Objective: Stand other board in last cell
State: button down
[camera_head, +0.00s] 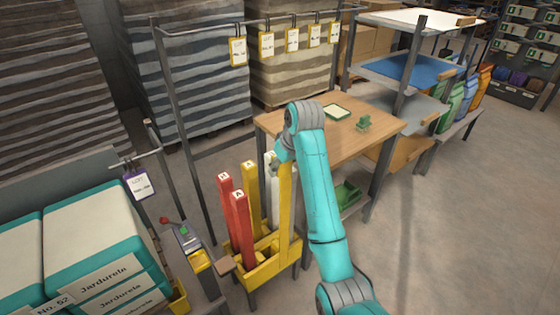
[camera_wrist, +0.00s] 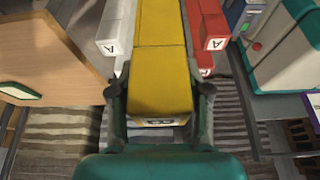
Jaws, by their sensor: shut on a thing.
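A yellow rack (camera_head: 262,274) stands on the floor left of my arm.
A control post (camera_head: 188,240) and teal sacks (camera_head: 98,240) are at left. Floor is open at right.

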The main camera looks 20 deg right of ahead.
jog(key=shift+w+a+r, duration=0.1)
jog(key=shift+w+r, duration=0.05)
jog(key=shift+r, duration=0.3)
jog(key=shift+w+a+r, duration=0.1)
jog(key=shift+r, duration=0.35)
jog(key=shift+w, duration=0.15)
jog(key=shift+w+a+f, duration=0.1)
jog(key=shift+w+a, duration=0.2)
jog(key=shift+w, duration=0.5)
jog(key=shift+w+a, duration=0.25)
jog(key=shift+w, duration=0.55)
jog(key=shift+w+a+f, duration=0.1)
jog(key=shift+w+a, duration=0.2)
jog(key=shift+w, duration=0.5)
jog(key=shift+w+a+f, duration=0.15)
jog(key=shift+w+a, duration=0.1)
jog(key=shift+w, duration=0.6)
jog(key=shift+w+a+f, duration=0.1)
jog(key=shift+w+a, duration=0.15)
jog(key=shift+w, duration=0.55)
jog(key=shift+f, duration=0.4)
